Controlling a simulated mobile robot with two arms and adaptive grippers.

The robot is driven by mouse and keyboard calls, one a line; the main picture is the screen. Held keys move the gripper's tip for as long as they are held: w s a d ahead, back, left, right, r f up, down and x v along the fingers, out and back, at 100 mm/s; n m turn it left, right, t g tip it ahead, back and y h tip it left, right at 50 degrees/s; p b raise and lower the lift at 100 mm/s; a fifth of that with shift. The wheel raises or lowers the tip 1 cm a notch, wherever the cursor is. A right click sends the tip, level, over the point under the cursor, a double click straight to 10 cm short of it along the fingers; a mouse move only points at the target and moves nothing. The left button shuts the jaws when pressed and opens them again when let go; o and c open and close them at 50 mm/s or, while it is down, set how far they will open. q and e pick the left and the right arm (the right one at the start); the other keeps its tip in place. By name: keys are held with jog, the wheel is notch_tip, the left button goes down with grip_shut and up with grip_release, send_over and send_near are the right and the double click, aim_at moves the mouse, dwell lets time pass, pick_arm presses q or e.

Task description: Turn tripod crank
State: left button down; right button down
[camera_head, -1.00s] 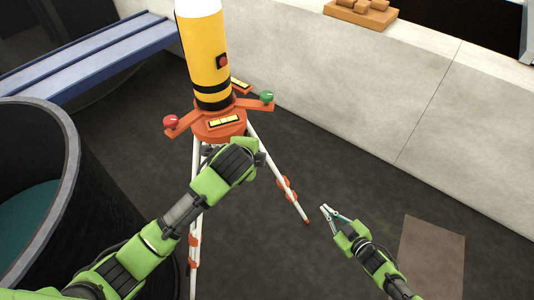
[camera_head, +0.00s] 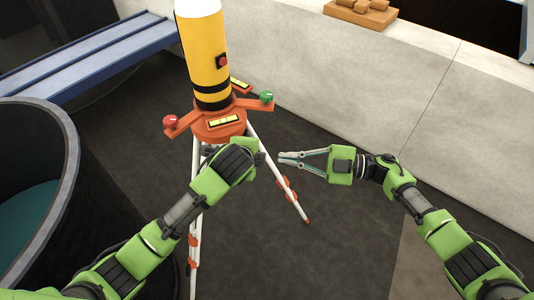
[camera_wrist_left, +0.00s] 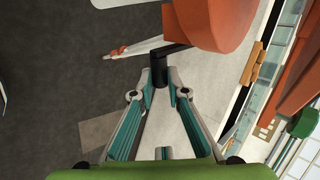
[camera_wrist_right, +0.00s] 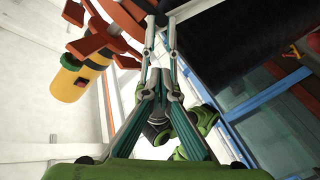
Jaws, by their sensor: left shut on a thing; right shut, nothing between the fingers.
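The tripod has an orange head (camera_head: 215,128) and white legs with orange clamps (camera_head: 286,190), and carries a yellow and black cylinder (camera_head: 203,65). The black crank (camera_wrist_left: 160,62) sticks out below the orange head in the left wrist view. My left gripper (camera_wrist_left: 160,78) is shut on the crank's handle. In the head view my left wrist hides that grip. My right gripper (camera_head: 282,158) is shut and empty, to the right of the tripod and my left wrist, pointing left. In the right wrist view its fingers (camera_wrist_right: 160,24) point toward the tripod's underside.
A dark round tank (camera_head: 60,130) with teal inside stands at the left. A blue beam (camera_head: 90,55) runs behind it. A pale wall (camera_head: 400,90) stands behind, with a wooden tray of blocks (camera_head: 362,12) on top. The dark floor between tripod and wall is open.

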pick_arm(q)
jog(key=shift+s+a+f, duration=0.1)
jog(key=shift+f, duration=0.1)
pick_arm(e)
jog(key=w+a+f, duration=0.3)
jog(key=a, duration=0.3)
jog(key=shift+w, duration=0.3)
jog(key=shift+f, duration=0.1)
pick_arm(q)
jog(key=shift+d+r, duration=0.15)
jog(key=shift+d, duration=0.1)
pick_arm(e)
jog(key=shift+w+d+f+n, duration=0.25)
jog(key=shift+w+f+n, duration=0.1)
jog(key=shift+f, duration=0.25)
pick_arm(q)
jog(key=c, duration=2.4)
grip_release()
jog(key=o, duration=0.4)
jog(key=shift+r, duration=0.1)
jog(key=shift+o, duration=0.2)
jog(key=shift+a, duration=0.35)
pick_arm(e)
jog(key=shift+s+a+r, duration=0.1)
jog(key=shift+a+r, duration=0.05)
jog(key=shift+a, duration=0.25)
